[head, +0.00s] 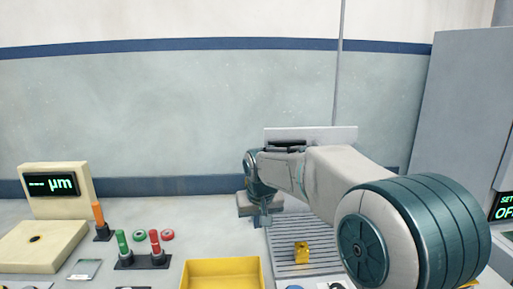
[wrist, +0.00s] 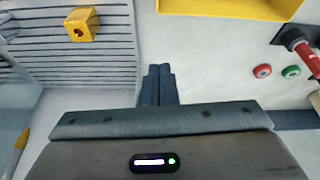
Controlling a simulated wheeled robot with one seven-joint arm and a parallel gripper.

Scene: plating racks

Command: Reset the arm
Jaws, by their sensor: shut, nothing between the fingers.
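My arm reaches forward over the table from the right in the head view. My gripper (head: 265,219) hangs over the back of the table, just left of the grey ribbed tray (head: 285,268). In the wrist view my gripper (wrist: 158,72) has its two dark fingers together with nothing between them. The white table top (wrist: 205,65) shows beyond the fingertips.
A yellow block (head: 301,252) sits on the ribbed tray. A yellow bin (head: 222,272) stands at the front middle. Red and green handled tools (head: 140,259), two buttons (head: 153,235) and a gauge (head: 52,184) are at left. A grey cabinet (head: 462,120) stands at right.

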